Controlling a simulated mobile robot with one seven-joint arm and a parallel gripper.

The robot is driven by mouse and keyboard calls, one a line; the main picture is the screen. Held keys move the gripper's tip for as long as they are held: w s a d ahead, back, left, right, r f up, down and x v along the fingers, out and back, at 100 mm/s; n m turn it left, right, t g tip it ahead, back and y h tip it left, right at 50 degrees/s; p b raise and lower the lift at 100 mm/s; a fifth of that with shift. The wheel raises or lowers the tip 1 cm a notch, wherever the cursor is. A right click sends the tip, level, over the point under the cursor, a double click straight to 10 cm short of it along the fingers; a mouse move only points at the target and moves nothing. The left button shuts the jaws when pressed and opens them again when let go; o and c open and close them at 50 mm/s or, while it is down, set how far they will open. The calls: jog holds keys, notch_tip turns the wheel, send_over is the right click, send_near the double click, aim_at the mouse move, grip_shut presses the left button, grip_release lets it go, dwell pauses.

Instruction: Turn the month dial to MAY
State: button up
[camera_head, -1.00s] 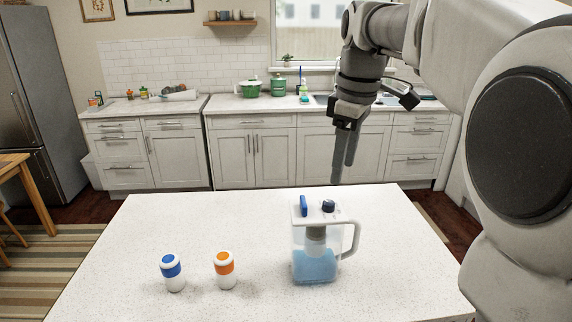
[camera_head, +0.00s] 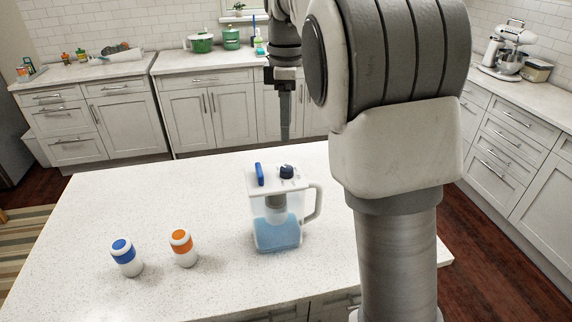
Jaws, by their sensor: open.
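A clear water pitcher (camera_head: 275,222) with blue water and a white lid stands upright on the white speckled island counter (camera_head: 130,195). On its lid are a dark round dial (camera_head: 287,171) at the right and a blue upright tab (camera_head: 260,174) at the left. The dial's month marks are too small to read. My gripper (camera_head: 285,138) points down above and behind the pitcher in the picture, apart from it. It holds nothing. Its fingers overlap in this view, so the gap between them is hard to see.
A blue-banded white canister (camera_head: 126,258) and an orange-banded one (camera_head: 183,248) stand left of the pitcher. Back cabinets (camera_head: 210,115) line the wall, with green pots (camera_head: 201,42) on top. A stand mixer (camera_head: 507,50) is at the far right. The counter's left part is clear.

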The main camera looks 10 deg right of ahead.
aim_at(286, 168)
notch_tip(286, 168, down, 11)
jog(key=shift+f+b, duration=0.1)
jog(key=shift+b, duration=0.2)
grip_shut()
dwell(0.3)
